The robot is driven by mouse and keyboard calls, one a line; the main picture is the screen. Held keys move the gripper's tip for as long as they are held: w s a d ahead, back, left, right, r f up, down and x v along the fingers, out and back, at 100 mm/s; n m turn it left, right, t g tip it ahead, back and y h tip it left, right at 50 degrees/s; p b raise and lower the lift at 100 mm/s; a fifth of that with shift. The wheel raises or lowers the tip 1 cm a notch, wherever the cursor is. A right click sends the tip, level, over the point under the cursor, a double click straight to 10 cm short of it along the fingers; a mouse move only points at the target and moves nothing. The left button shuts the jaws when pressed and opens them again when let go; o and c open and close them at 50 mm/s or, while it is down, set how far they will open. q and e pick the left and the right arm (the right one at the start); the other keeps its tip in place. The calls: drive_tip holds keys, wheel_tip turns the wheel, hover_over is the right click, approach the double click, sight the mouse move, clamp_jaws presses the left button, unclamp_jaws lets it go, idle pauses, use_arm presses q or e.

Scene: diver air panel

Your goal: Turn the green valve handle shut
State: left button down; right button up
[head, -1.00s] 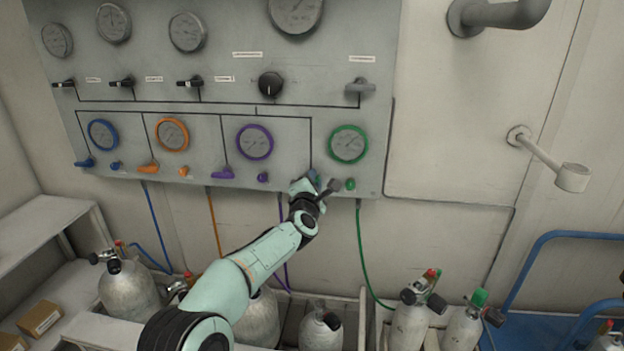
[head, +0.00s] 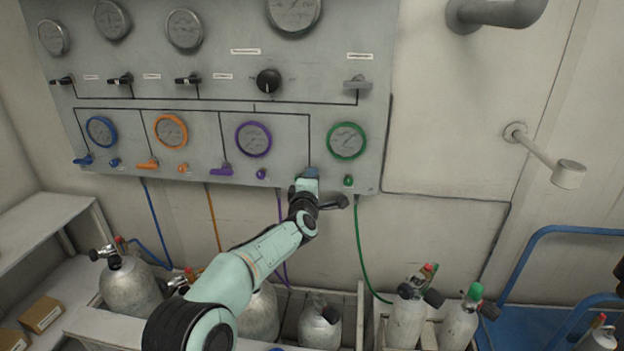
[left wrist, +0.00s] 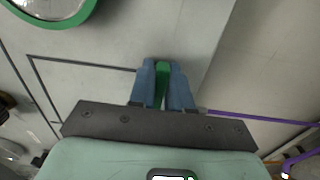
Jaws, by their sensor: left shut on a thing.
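The green valve handle (left wrist: 162,85) shows in the left wrist view as a narrow green bar between the two blue fingertips of my left gripper (left wrist: 163,88), which is shut on it. In the head view my left gripper (head: 308,174) is at the lower edge of the panel, left of and below the green-ringed gauge (head: 347,141). There the gripper hides the handle, so its angle against the pipe line cannot be told from that view. My right gripper is in neither view.
A small green knob (head: 348,181) sits just right of my gripper. A purple handle (head: 222,170) and purple knob (head: 261,173) are to the left on the grey panel (head: 225,95). A green hose (head: 359,240) hangs below. Gas cylinders (head: 405,318) stand underneath.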

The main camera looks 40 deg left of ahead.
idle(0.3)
use_arm(q)
drive_tip(key=c, duration=1.1)
unclamp_jaws()
drive_tip(key=shift+c, duration=0.2)
drive_tip(key=b+v, duration=0.2)
drive_tip(key=v, duration=1.1)
drive_tip(key=shift+s, duration=0.2)
drive_tip(key=shift+d, duration=0.1)
